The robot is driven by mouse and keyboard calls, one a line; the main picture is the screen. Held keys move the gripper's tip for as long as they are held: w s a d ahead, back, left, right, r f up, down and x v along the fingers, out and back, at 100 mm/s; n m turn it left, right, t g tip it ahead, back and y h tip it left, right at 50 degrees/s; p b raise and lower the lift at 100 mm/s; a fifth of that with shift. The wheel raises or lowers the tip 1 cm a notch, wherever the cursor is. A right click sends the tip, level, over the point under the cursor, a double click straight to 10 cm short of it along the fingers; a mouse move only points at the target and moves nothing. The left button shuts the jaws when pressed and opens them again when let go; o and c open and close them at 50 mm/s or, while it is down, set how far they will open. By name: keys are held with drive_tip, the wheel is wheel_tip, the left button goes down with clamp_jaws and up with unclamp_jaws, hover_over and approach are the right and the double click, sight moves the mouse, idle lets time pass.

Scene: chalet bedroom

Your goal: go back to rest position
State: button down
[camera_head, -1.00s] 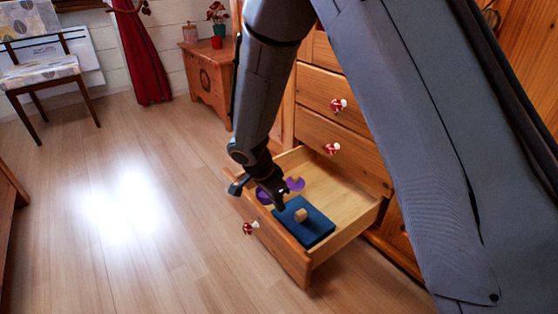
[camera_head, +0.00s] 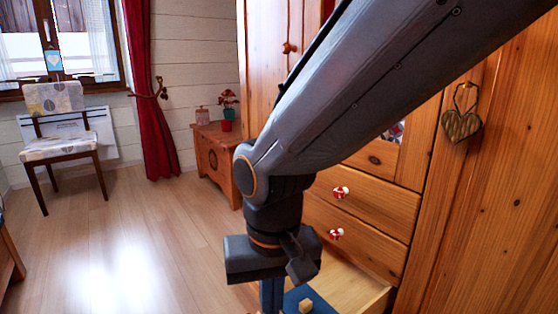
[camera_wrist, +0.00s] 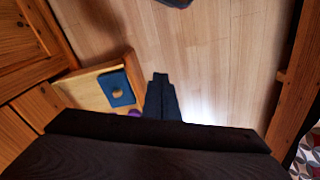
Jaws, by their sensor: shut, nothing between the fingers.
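My gripper (camera_wrist: 160,77) points down in the wrist view, its fingers together with nothing between them. In the head view my gripper (camera_head: 270,296) hangs below the wrist, and its tips run off the bottom edge. It is in front of the open drawer (camera_head: 372,302) of the wooden cabinet. The drawer also shows in the wrist view (camera_wrist: 85,95), left of the fingers. A blue flat object (camera_wrist: 108,85) with a small tan piece (camera_wrist: 117,92) on it lies in the drawer. A bit of something purple (camera_wrist: 134,113) shows beside the fingers.
The wooden cabinet (camera_head: 460,230) with red-and-white knobs stands at the right. A small wooden chest (camera_head: 217,165) stands behind, near a red curtain (camera_head: 152,110). A chair (camera_head: 58,145) stands at the left. The wood floor (camera_head: 120,230) between is clear.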

drive_tip(key=s+r+n+y+p, duration=0.1)
drive_tip(key=s+r+n, duration=0.3)
drive_tip(key=s, duration=0.3)
drive_tip(key=d+r+m+p, duration=0.2)
drive_tip(key=d+r+p, duration=0.5)
drive_tip(key=p, duration=0.5)
drive_tip(key=d+r+m+h+p, duration=0.1)
drive_tip(key=d+r+m+p, duration=0.1)
drive_tip(key=d+r+p, duration=0.4)
drive_tip(key=d+r+m+p, duration=0.2)
drive_tip(key=d+r+p, duration=0.5)
drive_tip(key=r+p, duration=0.8)
drive_tip(key=p, duration=0.4)
drive_tip(key=shift+d+m+p, duration=0.3)
drive_tip(key=shift+m+p, duration=0.05)
drive_tip(key=shift+m, duration=0.05)
